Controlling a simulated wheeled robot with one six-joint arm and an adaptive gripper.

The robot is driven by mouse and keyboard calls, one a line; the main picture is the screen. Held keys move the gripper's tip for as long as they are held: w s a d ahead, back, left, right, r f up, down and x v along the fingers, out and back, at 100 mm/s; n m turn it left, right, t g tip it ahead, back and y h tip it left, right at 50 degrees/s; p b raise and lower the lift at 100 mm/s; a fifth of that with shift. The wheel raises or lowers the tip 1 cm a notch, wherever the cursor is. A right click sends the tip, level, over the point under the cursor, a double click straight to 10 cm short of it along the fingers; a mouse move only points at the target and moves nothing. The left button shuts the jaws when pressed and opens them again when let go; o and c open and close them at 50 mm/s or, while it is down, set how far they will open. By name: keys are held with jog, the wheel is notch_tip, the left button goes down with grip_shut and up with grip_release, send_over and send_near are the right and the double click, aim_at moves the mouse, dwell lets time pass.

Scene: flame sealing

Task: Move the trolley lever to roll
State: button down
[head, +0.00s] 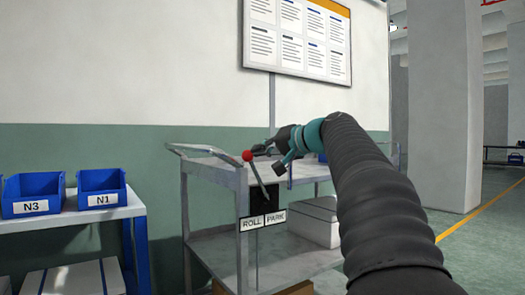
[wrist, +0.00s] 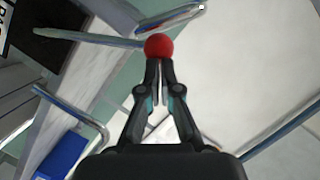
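The trolley lever (head: 259,179) is a thin grey rod with a red ball knob (head: 248,156) on top. It leans to the left, with its knob above the ROLL side of the plate (head: 264,220); PARK is on the right. In the wrist view the red knob (wrist: 159,47) is right at the tips of my gripper (wrist: 160,64), and the lever rod (wrist: 90,38) runs off to the left. The fingers are close together, with only a narrow gap and nothing seen between them. In the head view my gripper (head: 262,151) is just right of the knob; whether they touch is unclear.
The grey trolley (head: 215,245) has an upper handle (head: 202,150) at the left and a white box (head: 315,222) on its lower shelf. A side table (head: 75,216) with blue bins marked N3 (head: 32,194) and N1 (head: 102,188) stands at the left. A wall (head: 140,60) is behind.

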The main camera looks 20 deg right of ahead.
jog(key=w+d+r+p+v, duration=0.1)
jog(key=d+p+v, duration=0.1)
jog(key=v, duration=1)
jog(key=shift+s+d+r, duration=0.2)
jog(key=shift+d+r, duration=0.05)
jog(key=shift+r, duration=0.2)
